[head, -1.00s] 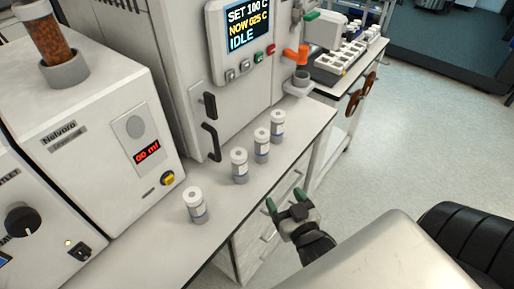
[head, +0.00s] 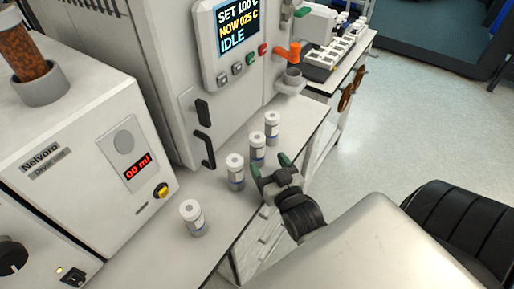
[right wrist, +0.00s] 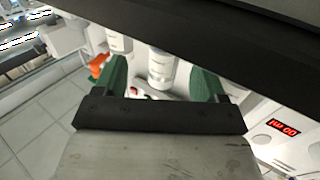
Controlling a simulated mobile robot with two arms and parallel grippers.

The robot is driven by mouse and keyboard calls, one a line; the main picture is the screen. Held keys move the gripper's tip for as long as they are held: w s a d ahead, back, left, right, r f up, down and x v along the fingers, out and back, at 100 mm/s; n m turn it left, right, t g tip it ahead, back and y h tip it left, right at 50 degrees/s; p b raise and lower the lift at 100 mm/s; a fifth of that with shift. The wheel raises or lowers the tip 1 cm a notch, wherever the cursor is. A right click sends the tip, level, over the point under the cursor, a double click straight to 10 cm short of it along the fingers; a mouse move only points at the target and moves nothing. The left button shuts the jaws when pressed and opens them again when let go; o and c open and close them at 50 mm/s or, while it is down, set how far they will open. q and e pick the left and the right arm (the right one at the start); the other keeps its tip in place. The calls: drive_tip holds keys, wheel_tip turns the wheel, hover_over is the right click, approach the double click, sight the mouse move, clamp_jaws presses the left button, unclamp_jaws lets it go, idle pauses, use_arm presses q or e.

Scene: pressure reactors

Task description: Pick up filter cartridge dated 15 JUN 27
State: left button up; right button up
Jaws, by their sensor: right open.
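Several white-capped filter cartridges stand upright in a loose row on the bench: a front one (head: 193,218), a second (head: 235,173), a third (head: 257,148) and a rear one (head: 272,128). Their date labels are too small to read. My right gripper (head: 270,168) is open and empty, with green fingertips, at the bench edge just right of the second and third cartridges. In the right wrist view, one cartridge (right wrist: 161,68) shows beyond and between the open fingers (right wrist: 160,84), with another cartridge (right wrist: 119,43) to its left. My left gripper is out of view.
A white dryer unit (head: 90,150) with a red display stands at left. A reactor cabinet (head: 165,70) with a screen and black handles rises behind the cartridges. An orange valve (head: 288,53) is at its right. Open floor (head: 420,130) lies to the right.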

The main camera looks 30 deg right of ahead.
sight(261, 155)
drive_tip(key=w, duration=0.3)
drive_tip(key=w+p, duration=0.1)
drive_tip(key=w, duration=0.1)
drive_tip(key=shift+r, duration=0.3)
drive_tip(key=shift+w+d+f, duration=0.1)
drive_tip(key=shift+w, duration=0.25)
drive_tip(key=c, duration=1.2)
